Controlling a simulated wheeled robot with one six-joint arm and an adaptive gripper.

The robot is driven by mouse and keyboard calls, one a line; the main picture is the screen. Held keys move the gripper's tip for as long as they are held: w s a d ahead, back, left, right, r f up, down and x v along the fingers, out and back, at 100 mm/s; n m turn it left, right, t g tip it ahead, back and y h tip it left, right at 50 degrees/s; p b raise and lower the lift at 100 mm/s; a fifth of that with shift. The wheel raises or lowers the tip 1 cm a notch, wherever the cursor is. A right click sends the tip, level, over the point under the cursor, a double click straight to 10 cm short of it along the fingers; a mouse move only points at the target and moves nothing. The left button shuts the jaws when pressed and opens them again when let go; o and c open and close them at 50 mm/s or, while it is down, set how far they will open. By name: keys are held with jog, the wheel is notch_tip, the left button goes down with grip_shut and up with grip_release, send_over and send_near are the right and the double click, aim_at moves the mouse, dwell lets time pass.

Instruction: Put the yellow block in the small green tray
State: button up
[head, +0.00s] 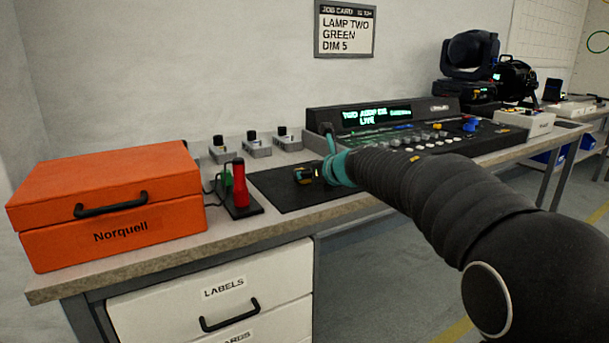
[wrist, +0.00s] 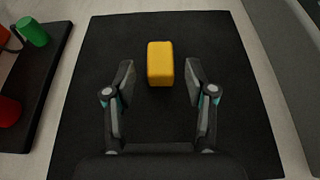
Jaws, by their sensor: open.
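The yellow block (wrist: 160,58) lies on a black mat (wrist: 100,40) in the wrist view. My gripper (wrist: 160,78) is open, with one finger to each side of the block in the picture and gaps on both sides. The block's near part shows between the fingertips; its far part extends beyond them. I cannot tell how high the fingers are above the mat. In the head view my gripper (head: 308,174) is over the mat (head: 277,189), and it largely hides the block. I see no small green tray in either view.
A dark holder (head: 240,211) with a red cylinder (head: 240,184) and a green one (wrist: 33,31) stands left of the mat. An orange case (head: 160,175) is farther left. A lighting console (head: 400,139) is to the right. Small knobbed boxes (head: 257,148) line the back.

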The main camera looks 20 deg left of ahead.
jog(key=v, duration=0.8)
jog(key=shift+s+d+r, duration=0.1)
jog(key=shift+s+d, duration=0.2)
